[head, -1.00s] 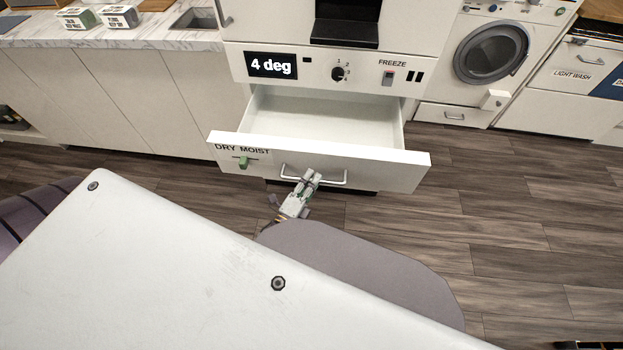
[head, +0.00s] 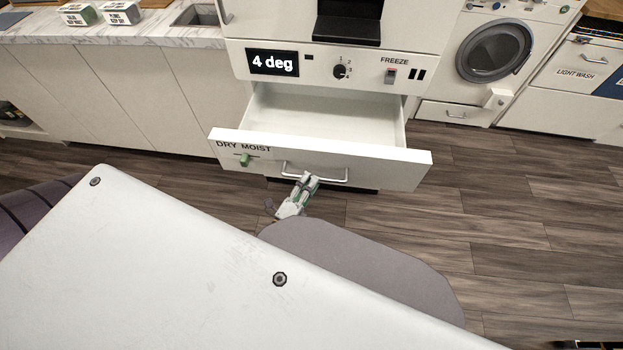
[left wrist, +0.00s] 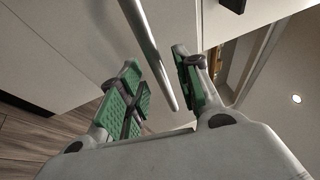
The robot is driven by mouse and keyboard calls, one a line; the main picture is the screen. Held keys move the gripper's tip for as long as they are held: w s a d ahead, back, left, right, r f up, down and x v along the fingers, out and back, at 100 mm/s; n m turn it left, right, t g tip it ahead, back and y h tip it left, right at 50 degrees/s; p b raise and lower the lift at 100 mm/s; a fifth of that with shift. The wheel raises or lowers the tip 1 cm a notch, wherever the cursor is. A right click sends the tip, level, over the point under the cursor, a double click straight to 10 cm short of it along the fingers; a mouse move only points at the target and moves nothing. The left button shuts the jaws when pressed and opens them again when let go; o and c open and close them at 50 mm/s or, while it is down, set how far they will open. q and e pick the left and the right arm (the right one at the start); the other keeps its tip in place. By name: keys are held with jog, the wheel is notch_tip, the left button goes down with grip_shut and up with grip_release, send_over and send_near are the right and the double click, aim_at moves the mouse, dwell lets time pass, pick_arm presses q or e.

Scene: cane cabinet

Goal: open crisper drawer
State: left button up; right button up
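The crisper drawer (head: 390,168), white with "DRY MOIST" lettering and a small green slider (head: 245,160), stands pulled out. Its empty inside shows. A metal bar handle (head: 334,181) runs across its front. My left gripper (head: 308,178) is at the left half of this handle in the head view. In the left wrist view, the green-padded fingers of the left gripper (left wrist: 160,92) are spread, with the handle bar (left wrist: 148,42) running between them. Gaps show between the bar and the pads. My right gripper is not in view.
Above the drawer is a panel with a "4 deg" display (head: 272,63), a knob (head: 340,70) and a "FREEZE" switch (head: 390,76). A washing machine (head: 495,52) stands at right, a marble counter (head: 150,32) at left. Wooden floor (head: 510,225) is clear at right.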

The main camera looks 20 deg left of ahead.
pick_arm(q)
jog(key=v, duration=0.9)
jog(key=shift+s, duration=0.3)
jog(key=shift+f, duration=0.2)
